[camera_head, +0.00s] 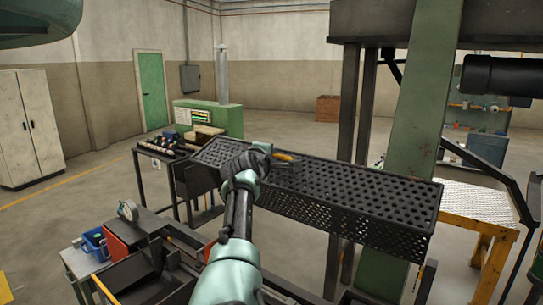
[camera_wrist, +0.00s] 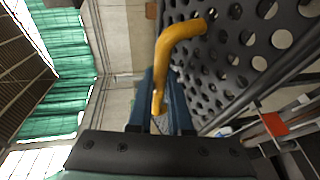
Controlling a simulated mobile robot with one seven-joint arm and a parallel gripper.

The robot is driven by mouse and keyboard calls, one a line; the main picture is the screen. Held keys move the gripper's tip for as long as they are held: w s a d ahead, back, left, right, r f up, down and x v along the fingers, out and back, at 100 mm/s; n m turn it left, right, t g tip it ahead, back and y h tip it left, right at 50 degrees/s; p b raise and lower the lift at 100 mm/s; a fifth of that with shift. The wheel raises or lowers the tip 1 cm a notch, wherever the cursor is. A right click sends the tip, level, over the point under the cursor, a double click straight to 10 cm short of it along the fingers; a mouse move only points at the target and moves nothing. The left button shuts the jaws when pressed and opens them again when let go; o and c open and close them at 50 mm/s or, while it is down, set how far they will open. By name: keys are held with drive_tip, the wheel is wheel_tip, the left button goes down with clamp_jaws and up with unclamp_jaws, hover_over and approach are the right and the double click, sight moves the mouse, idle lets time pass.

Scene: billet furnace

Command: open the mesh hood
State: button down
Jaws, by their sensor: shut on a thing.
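The mesh hood (camera_head: 350,192) is a long black perforated cover, running from the middle of the head view to the right. It also fills the upper right of the wrist view (camera_wrist: 232,50). Its yellow-orange handle (camera_head: 284,157) shows on the far side of the hood's top, beside my gripper (camera_head: 272,156). In the wrist view the curved handle (camera_wrist: 170,50) comes down between the two blue fingers of my gripper (camera_wrist: 161,95), which is shut on it. My arm hides part of the hood's left section. I cannot tell how far the hood is raised.
A green post (camera_head: 415,130) stands close behind the hood's right end. A yellow-framed table (camera_head: 480,215) is at the right. A bench with parts (camera_head: 165,150) and a green machine (camera_head: 210,118) stand behind at the left. Open floor lies at the back.

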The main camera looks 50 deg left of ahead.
drive_tip(key=c, duration=1.1)
unclamp_jaws()
drive_tip(key=shift+f, duration=0.2)
drive_tip(key=shift+d, duration=0.1)
drive_tip(key=shift+b+v, duration=1.05)
drive_tip(key=shift+v, duration=0.2)
drive_tip(key=shift+b+v, duration=2.6)
drive_tip(key=shift+v, duration=2.55)
drive_tip(key=shift+r, duration=0.1)
